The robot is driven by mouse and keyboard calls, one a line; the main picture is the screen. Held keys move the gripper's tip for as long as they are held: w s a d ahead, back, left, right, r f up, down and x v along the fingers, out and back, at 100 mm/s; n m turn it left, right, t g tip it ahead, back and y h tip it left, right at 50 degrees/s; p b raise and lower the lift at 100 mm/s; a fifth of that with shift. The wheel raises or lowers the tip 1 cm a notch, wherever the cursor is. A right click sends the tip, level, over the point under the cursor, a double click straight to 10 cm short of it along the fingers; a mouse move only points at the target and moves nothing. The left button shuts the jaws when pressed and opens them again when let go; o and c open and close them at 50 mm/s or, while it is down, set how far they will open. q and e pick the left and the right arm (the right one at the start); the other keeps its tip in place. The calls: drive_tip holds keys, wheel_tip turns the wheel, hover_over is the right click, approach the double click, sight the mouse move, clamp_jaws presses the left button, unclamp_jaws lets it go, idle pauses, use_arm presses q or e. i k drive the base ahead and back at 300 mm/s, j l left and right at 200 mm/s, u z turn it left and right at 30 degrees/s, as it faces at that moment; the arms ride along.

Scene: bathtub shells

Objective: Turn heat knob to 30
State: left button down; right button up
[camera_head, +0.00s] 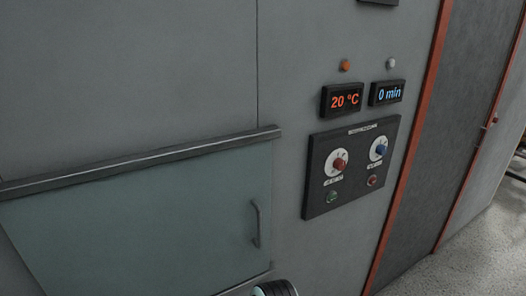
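The red knob (340,164) sits on a white dial at the left of a dark control panel (321,205) on the grey wall. It looks like the heat knob, but the labels are too small to read. The orange display (341,101) above it reads 20 °C. A blue knob (381,150) sits on a second white dial to its right, under a blue display (387,93) reading 0 min. Neither gripper is recognisable. Only a dark rounded part with a pale ring shows at the bottom edge, below and left of the panel.
A green button (332,197) and a red button (372,181) sit low on the panel. An orange lamp (345,65) and a white lamp (391,62) are above the displays. A glass door (150,215) with a handle (256,223) is at left. Open floor (490,235) lies right.

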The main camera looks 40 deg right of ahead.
sight(339, 163)
drive_tip(key=z, duration=2.15)
